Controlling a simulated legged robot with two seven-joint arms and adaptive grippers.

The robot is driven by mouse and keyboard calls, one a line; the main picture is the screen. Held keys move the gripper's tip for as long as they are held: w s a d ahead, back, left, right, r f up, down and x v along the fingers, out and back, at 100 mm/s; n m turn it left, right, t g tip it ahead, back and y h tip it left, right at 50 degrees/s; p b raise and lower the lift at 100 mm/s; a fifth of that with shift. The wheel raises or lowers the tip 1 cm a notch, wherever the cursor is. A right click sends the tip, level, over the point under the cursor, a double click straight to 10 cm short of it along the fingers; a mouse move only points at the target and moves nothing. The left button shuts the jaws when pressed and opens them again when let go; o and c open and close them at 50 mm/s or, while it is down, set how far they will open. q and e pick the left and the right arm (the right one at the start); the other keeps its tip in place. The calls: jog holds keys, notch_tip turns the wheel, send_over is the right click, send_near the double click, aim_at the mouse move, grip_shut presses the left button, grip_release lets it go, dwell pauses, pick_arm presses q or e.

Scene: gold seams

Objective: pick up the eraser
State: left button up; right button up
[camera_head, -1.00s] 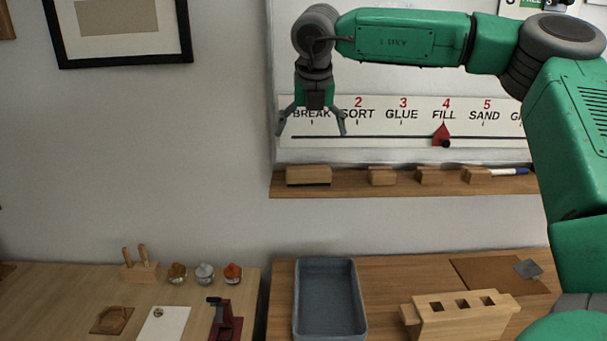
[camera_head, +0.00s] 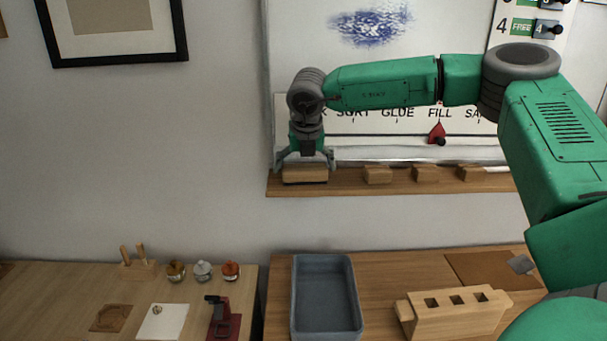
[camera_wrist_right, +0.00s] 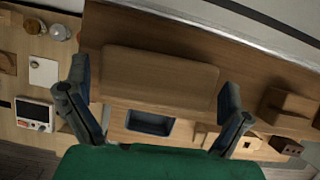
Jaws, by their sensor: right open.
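The eraser (camera_head: 305,174) is a wooden block lying at the left end of the wooden ledge under the whiteboard. My right gripper (camera_head: 304,166) is open and points down over it, with one finger near each end of the block. In the right wrist view the eraser (camera_wrist_right: 160,78) lies between the two spread fingers of the gripper (camera_wrist_right: 155,100). Whether either finger touches it I cannot tell. The eraser's dark underside is not visible now. My left gripper is in neither view.
The ledge (camera_head: 345,183) also holds several small wooden blocks (camera_head: 378,174) to the right of the eraser. The whiteboard (camera_head: 300,60) stands just behind. Below are a grey tray (camera_head: 297,300), a slotted wooden block (camera_head: 455,316) and a left table with small jars (camera_head: 203,270).

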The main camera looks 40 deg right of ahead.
aim_at(305, 168)
jog(key=shift+c, duration=0.5)
jog(key=shift+s, duration=0.1)
jog(key=c, duration=0.8)
jog(key=shift+a+r, duration=0.1)
jog(key=shift+r, duration=0.1)
jog(key=shift+r+b, duration=0.3)
jog(key=shift+b, duration=0.05)
notch_tip(305, 168, up, 6)
jog(key=shift+s+a+r+b, duration=0.1)
jog(key=shift+r+b, duration=0.15)
jog(key=shift+b, duration=0.2)
jog(key=s+a+b, duration=0.1)
jog(key=s+a, duration=0.3)
jog(key=s, duration=0.1)
jog(key=s+a+b, duration=0.1)
jog(key=s+a, duration=0.3)
jog(key=s, duration=0.1)
jog(key=s+a+b, duration=0.2)
jog(key=s+a, duration=0.2)
jog(key=s, duration=0.1)
jog(key=shift+a+f, duration=0.2)
jog(key=shift+a, duration=0.1)
